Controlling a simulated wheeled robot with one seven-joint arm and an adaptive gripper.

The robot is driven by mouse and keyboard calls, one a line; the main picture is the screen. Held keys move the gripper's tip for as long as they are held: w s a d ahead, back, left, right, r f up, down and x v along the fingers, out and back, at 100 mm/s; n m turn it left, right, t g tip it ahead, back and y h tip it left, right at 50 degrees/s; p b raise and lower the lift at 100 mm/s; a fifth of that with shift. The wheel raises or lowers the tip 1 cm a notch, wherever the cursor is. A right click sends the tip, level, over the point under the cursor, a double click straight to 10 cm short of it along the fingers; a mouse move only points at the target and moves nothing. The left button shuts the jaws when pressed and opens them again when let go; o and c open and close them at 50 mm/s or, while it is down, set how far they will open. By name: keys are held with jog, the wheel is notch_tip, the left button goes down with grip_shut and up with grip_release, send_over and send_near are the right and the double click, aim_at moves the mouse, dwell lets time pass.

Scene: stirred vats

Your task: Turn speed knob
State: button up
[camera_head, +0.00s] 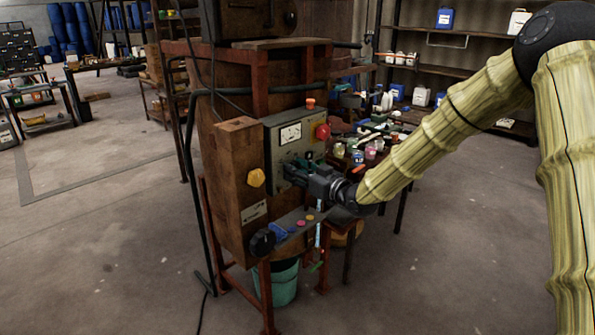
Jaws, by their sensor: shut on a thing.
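A grey control panel (282,138) with a white dial gauge (290,133) and a red mushroom button (322,131) is mounted on a rusty, wood-coloured vat stand. My gripper (290,172) reaches in from the right to the lower part of this panel. Its jaws are shut on what seems to be the speed knob, which the fingers hide. A small dark knob (309,155) shows just above the gripper. A yellow knob (256,178) sits on the wooden box to the left. No label is readable.
A ledge below the gripper carries a large black knob (262,242) and small coloured items. A teal bucket (285,282) stands underneath. A cluttered table (410,118) is close behind on the right. Black hoses run down the stand's left side. The floor at left is open.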

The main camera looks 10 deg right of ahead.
jog(key=shift+d+r+m+b, duration=0.1)
jog(key=shift+m+b, duration=2.35)
jog(key=shift+m, duration=6.95)
jog(key=o, duration=1)
